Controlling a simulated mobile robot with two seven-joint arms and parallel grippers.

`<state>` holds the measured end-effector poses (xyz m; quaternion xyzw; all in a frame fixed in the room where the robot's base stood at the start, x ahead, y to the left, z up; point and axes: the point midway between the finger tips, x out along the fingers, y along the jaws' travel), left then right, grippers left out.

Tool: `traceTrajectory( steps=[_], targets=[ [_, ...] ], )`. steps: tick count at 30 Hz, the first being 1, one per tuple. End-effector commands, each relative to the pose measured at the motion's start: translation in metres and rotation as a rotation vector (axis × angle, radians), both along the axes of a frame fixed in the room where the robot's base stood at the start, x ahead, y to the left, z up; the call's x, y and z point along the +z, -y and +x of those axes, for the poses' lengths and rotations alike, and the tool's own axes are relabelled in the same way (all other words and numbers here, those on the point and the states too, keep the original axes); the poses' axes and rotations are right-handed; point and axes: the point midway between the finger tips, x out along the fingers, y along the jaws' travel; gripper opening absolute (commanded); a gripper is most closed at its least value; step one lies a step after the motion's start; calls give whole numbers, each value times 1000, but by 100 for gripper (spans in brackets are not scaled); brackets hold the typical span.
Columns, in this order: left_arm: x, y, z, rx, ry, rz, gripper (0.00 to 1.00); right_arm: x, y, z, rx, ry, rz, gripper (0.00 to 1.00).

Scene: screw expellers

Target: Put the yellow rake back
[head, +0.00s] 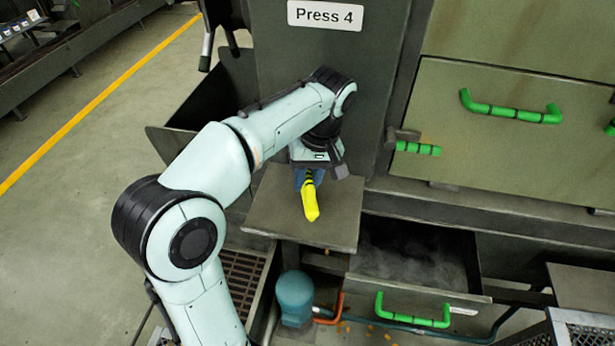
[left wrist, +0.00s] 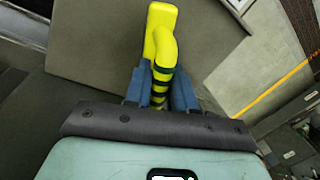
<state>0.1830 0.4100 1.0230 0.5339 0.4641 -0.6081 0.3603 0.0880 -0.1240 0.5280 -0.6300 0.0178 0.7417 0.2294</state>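The yellow rake (head: 310,206) shows as a yellow piece with dark stripes, in front of the Press 4 panel. My left gripper (head: 309,178) points down onto it, and the gripper body hides its upper part. In the left wrist view the rake (left wrist: 162,28) runs between the two blue fingers of the left gripper (left wrist: 160,82), which sit close against its striped part. Its bent end sticks out beyond the fingertips. I cannot tell whether the rake touches the grey plate (head: 268,218) below. My right gripper is not in view.
The Press 4 sign (head: 325,15) is on the panel behind my arm. An open drawer with a green handle (head: 412,312) lies below right. A panel with a green handle (head: 510,110) is at upper right. A blue-green motor (head: 294,297) stands below the plate. Open floor (head: 75,190) lies left.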

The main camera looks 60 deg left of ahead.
Motion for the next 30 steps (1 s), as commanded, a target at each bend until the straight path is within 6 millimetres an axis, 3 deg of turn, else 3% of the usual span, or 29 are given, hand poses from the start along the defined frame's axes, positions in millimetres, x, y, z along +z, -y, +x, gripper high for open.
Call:
traceTrajectory(
  steps=[2, 14, 30],
  targets=[
    [0, 0, 0, 0, 0, -1, 49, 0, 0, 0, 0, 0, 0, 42],
    [7, 0, 1, -1, 2, 0, 49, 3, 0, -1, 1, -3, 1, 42],
    [108, 6, 19, -1, 2, -1, 49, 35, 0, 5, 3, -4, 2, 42]
  ],
)
